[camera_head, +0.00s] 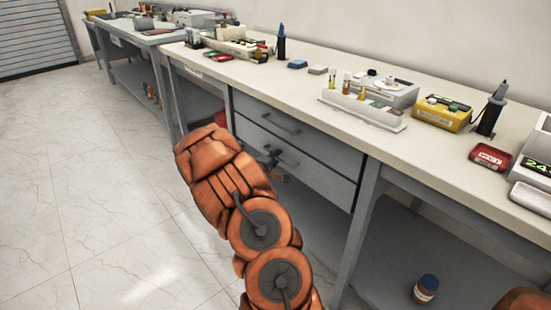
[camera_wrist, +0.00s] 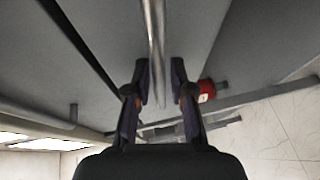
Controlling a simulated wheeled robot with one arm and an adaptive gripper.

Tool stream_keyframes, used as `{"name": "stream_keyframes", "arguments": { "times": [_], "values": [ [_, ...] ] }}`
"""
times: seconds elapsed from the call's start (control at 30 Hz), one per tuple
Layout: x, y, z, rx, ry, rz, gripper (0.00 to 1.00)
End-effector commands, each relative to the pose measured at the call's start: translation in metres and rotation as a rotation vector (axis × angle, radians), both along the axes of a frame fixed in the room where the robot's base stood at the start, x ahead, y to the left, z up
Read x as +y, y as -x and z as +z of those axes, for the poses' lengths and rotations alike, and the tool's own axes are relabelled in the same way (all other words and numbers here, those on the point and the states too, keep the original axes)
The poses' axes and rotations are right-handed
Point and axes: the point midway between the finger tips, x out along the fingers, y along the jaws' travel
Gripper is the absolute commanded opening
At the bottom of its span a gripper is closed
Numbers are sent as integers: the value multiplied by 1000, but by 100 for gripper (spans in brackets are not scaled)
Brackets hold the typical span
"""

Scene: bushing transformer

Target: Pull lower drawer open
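The lower drawer (camera_head: 322,184) is a grey front under the long workbench, and it looks closed. Its bar handle (camera_head: 284,158) is partly hidden by my arm and gripper in the head view. My gripper (camera_head: 273,163) is at the left part of this handle. In the wrist view, a metal handle bar (camera_wrist: 156,45) runs between the two dark fingers of my gripper (camera_wrist: 160,80). The fingers are apart on either side of the bar, with visible gaps, so no firm grip shows. The upper drawer (camera_head: 325,149), with its own handle (camera_head: 281,124), is also closed.
A bottle (camera_head: 426,288) stands on the low shelf at right. A red object (camera_wrist: 206,90) is beside the right finger. The floor at left is clear.

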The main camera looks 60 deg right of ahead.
Motion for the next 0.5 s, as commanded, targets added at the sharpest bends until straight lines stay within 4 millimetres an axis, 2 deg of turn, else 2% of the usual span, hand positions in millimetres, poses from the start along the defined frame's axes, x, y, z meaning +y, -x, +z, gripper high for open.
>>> {"name": "stream_keyframes", "arguments": {
  "times": [0.03, 0.27, 0.5],
  "values": [
    [0, 0, 0, 0, 0, 0, 23],
    [0, 0, 0, 0, 0, 0, 0],
    [0, 0, 0, 0, -1, 0, 0]
  ]
}}
